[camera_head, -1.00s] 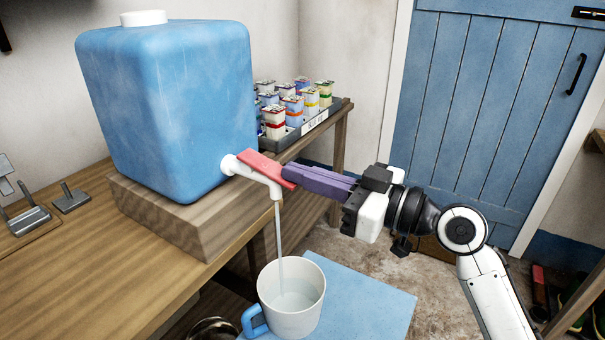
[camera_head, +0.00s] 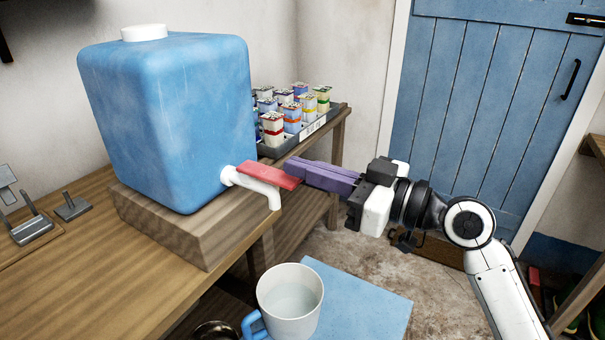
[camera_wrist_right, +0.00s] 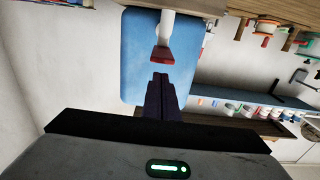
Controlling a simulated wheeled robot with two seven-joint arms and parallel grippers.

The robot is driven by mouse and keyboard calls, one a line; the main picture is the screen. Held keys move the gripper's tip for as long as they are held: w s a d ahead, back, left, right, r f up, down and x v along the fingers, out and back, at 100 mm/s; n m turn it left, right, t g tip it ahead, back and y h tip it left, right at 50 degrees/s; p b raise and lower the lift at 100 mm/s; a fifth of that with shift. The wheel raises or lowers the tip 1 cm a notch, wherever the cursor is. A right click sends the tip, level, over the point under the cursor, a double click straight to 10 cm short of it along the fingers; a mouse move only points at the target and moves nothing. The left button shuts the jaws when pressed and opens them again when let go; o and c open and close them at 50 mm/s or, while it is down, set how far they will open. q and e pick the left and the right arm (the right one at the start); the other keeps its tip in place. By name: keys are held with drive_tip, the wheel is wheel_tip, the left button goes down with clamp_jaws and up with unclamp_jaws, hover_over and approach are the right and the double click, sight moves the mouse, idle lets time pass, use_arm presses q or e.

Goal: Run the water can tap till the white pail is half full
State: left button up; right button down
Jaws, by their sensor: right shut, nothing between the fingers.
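The blue water can (camera_head: 165,115) stands on a wooden block (camera_head: 195,235) on the bench. Its white tap (camera_head: 272,196) has a red lever (camera_head: 268,176), and no water runs from the spout. The white pail (camera_head: 290,312) with a blue handle stands below the spout, with water inside. My right gripper (camera_head: 290,171) is shut and empty, its purple fingertips close to the lever's end; I cannot tell if they touch in the head view. In the right wrist view the fingertips (camera_wrist_right: 161,78) show just apart from the red lever (camera_wrist_right: 162,55). My left gripper is not in view.
The blue mat (camera_head: 365,305) lies under or beside the pail. A tray of small coloured containers (camera_head: 325,120) stands behind the can. Metal brackets (camera_head: 30,222) lie on the bench (camera_head: 90,270) at left. The floor (camera_head: 355,250) at right is open.

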use_arm(q)
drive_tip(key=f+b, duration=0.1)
drive_tip(key=b, duration=0.2)
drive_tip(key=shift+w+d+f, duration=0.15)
use_arm(e)
drive_tip(key=v, duration=1)
drive_tip(key=shift+r, duration=0.25)
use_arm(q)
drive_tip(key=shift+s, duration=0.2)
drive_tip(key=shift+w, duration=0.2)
